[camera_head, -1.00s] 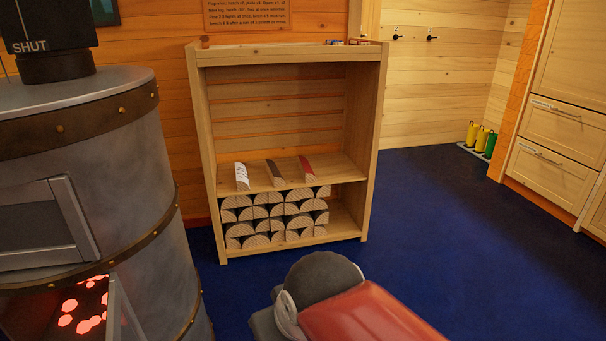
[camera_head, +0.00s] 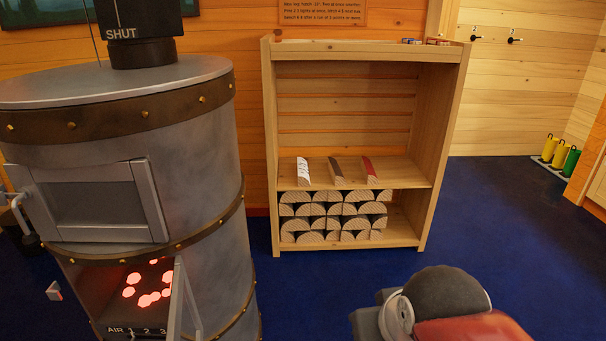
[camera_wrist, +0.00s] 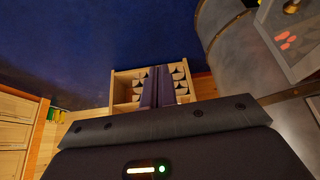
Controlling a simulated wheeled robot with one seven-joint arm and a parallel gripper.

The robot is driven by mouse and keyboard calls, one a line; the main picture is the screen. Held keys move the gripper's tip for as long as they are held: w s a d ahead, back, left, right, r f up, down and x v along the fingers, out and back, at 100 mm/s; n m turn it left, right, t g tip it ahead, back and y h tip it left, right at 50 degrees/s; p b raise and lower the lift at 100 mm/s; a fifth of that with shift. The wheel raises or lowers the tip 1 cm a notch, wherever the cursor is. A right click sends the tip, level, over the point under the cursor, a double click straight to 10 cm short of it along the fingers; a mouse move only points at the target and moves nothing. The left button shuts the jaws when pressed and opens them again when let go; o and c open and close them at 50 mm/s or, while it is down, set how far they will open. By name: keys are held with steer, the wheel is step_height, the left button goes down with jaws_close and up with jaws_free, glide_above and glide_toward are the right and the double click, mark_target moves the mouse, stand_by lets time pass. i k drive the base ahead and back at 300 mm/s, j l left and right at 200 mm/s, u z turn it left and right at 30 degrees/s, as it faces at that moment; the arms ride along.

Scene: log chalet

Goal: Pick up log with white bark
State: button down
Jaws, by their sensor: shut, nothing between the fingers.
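The log with white bark (camera_head: 303,170) lies on the middle board of a wooden shelf unit (camera_head: 437,150), leftmost of three single split logs. A dark brown log (camera_head: 337,171) and a red-barked log (camera_head: 369,169) lie to its right, set apart from each other. My gripper (camera_wrist: 158,72) shows in the wrist view, its two dark fingers together and empty. It points towards the shelf unit, which appears upside down there, and is well short of it. The fingers cover part of the unit, and I cannot make out the white log in that view. The head view shows only part of my arm.
Several stacked half-round logs (camera_head: 330,216) fill the lower shelf. A grey metal stove (camera_head: 200,150) with glowing embers (camera_head: 148,292) and an open lower door (camera_head: 180,300) stands left of the unit. Blue carpet is clear in front and right. Yellow and green cylinders (camera_head: 561,155) stand far right.

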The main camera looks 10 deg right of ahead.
mark_target(304, 178)
steer(key=i+l, duration=0.2)
steer(key=i, duration=0.25)
steer(key=i+l, duration=0.25)
steer(key=i, duration=0.25)
steer(key=i+l, duration=0.2)
steer(key=i, duration=0.25)
steer(key=i+l, duration=0.2)
steer(key=i, duration=0.3)
steer(key=i+l, duration=0.25)
steer(key=i, duration=0.2)
steer(key=i+l, duration=0.2)
steer(key=i, duration=0.3)
